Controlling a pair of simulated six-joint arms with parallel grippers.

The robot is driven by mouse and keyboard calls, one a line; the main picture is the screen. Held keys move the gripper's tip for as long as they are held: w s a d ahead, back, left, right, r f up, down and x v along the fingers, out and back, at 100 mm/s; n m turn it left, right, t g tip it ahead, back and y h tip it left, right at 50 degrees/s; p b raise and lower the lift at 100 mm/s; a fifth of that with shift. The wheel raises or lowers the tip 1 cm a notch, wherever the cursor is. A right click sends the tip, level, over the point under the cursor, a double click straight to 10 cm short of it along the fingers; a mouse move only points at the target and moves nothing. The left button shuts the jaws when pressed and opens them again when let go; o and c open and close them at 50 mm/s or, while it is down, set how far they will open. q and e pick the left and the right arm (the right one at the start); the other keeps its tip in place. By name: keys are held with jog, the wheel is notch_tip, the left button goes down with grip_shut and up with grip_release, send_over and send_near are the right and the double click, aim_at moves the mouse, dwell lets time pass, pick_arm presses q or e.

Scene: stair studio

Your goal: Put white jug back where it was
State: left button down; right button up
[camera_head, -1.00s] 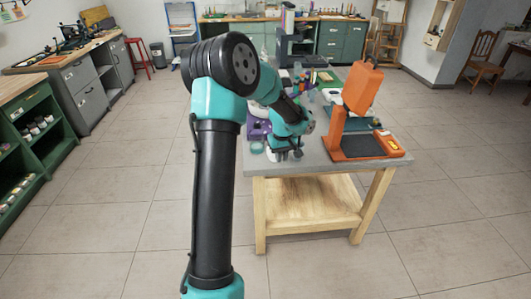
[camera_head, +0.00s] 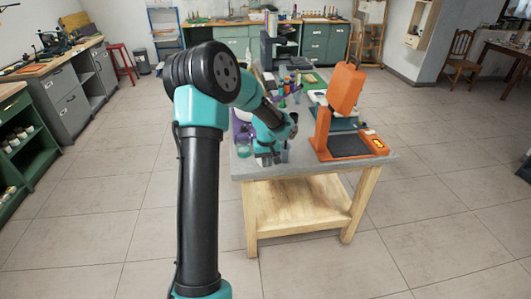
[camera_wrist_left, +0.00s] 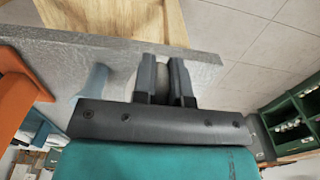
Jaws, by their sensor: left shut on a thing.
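My left gripper (camera_head: 268,161) is low over the near edge of the grey worktable (camera_head: 310,171), mostly seen from behind its own arm. In the left wrist view its two dark fingers (camera_wrist_left: 166,85) are closed on a pale grey-white thing (camera_wrist_left: 178,82), which I take to be the white jug. Only a narrow strip of it shows between the fingers. Its base is hidden, so I cannot tell whether it touches the table. My right gripper is in neither view.
A bluish see-through vessel (camera_wrist_left: 96,80) stands beside the gripper. A teal jar (camera_head: 243,148) is on its other side. An orange machine (camera_head: 345,105) stands to the right on the table. Several small bottles crowd behind my arm. Floor in front is clear.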

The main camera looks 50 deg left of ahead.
pick_arm(q)
jog(key=w+a+f, duration=0.1)
jog(key=w+a, duration=0.6)
jog(key=a, duration=0.1)
jog(key=shift+w+a, duration=0.15)
jog(key=shift+w, duration=0.1)
jog(key=shift+w+a+f, duration=0.1)
jog(key=shift+a+f, duration=0.05)
jog(key=shift+f, duration=0.75)
jog(key=shift+w+a+f, duration=0.1)
jog(key=shift+f, duration=0.75)
jog(key=shift+f, duration=0.15)
jog(key=c, duration=1.1)
grip_release()
jog(key=shift+c, duration=0.2)
notch_tip(320, 180, up, 12)
